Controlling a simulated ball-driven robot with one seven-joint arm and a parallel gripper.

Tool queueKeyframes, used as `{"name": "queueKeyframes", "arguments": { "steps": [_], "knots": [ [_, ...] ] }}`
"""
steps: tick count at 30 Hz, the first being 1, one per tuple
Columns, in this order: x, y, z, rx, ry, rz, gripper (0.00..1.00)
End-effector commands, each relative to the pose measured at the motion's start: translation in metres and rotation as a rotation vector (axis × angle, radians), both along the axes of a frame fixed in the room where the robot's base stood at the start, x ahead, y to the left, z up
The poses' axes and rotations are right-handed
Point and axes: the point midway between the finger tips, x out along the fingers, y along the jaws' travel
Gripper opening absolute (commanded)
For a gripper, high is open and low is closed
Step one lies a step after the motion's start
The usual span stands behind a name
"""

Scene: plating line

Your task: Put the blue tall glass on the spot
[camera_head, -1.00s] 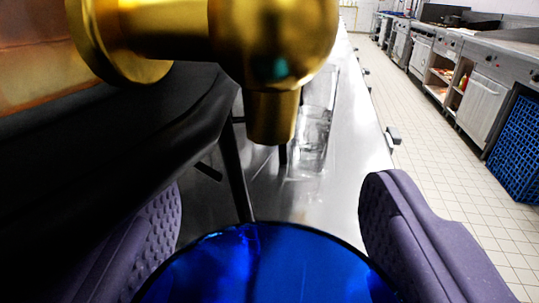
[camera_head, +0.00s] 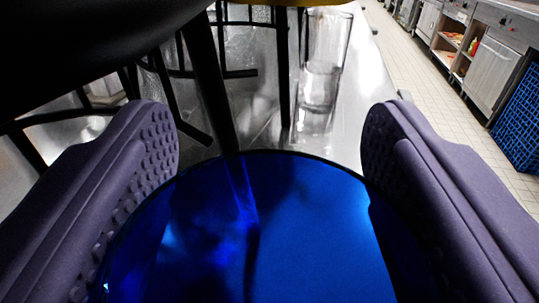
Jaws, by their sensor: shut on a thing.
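The blue tall glass (camera_head: 300,230) fills the lower middle of the view, its round rim toward the far side. My gripper (camera_head: 270,150) has its two purple padded fingers on either side of the glass, shut on it. The lower part of the glass is out of view. I cannot make out the spot in this view.
A clear glass (camera_head: 322,75) stands on the shiny metal counter (camera_head: 352,110) ahead. Thin dark legs (camera_head: 283,75) stand left of it, under a large dark object (camera_head: 90,40). A blue crate (camera_head: 522,135) and kitchen units (camera_head: 490,75) line the tiled floor at right.

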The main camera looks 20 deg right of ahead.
Motion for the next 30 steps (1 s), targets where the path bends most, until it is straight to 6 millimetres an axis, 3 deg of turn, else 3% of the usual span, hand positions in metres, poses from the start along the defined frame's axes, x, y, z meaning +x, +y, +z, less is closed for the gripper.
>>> {"name": "queueKeyframes", "arguments": {
  "steps": [8,9,10,30],
  "knots": [
    [0.000,0.000,-0.004,0.000,-0.001,0.000,0.04],
    [0.000,0.000,-0.004,0.000,0.000,0.000,0.72],
    [0.000,0.000,-0.004,0.000,0.000,0.000,0.79],
    [0.002,0.000,0.008,0.001,-0.001,0.000,0.79]
  ]
}}
